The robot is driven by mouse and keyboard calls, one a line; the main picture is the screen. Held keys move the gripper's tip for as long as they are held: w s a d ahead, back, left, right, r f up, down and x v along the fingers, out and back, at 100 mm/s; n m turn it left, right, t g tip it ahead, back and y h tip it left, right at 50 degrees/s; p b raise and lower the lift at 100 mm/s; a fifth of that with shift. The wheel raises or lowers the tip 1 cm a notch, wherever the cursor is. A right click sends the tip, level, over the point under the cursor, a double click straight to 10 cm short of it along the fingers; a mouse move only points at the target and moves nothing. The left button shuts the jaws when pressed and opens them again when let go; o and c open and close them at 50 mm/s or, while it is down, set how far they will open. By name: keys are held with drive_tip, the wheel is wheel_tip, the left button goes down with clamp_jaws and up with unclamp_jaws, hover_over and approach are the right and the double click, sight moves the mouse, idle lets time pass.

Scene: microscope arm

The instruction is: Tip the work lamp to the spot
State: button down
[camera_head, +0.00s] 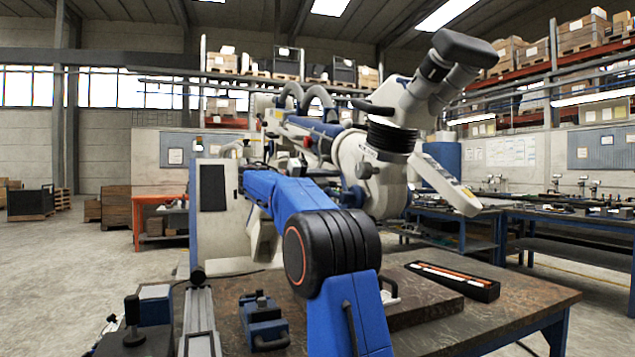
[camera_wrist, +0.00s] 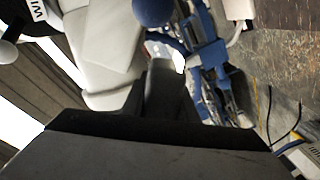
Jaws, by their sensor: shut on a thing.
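A large white microscope (camera_head: 375,165) with dark eyepieces (camera_head: 465,48) and a black ribbed ring stands behind my blue arm in the head view. I cannot clearly tell the work lamp from the rest of its white housing. In the wrist view, my gripper (camera_wrist: 163,82) shows as dark fingers, shut on a part of the lamp just beyond them. A bright pale piece (camera_wrist: 166,52) lies at the fingertips. The grip itself is mostly hidden, and my arm hides the gripper in the head view. The spot cannot be made out.
A dark worktable (camera_head: 440,320) carries an open black case (camera_head: 452,281) with orange-brown rods, and a small blue clamp block (camera_head: 264,322). White housing (camera_wrist: 105,50) stands close to my gripper in the wrist view.

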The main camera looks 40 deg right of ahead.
drive_tip(key=shift+s+a+r+n, duration=0.15)
drive_tip(key=shift+s+n, duration=0.15)
drive_tip(key=shift+n, duration=0.3)
drive_tip(key=c, duration=1.4)
unclamp_jaws()
drive_tip(key=v, duration=1.7)
drive_tip(key=shift+a, duration=0.2)
drive_tip(key=shift+r, duration=0.1)
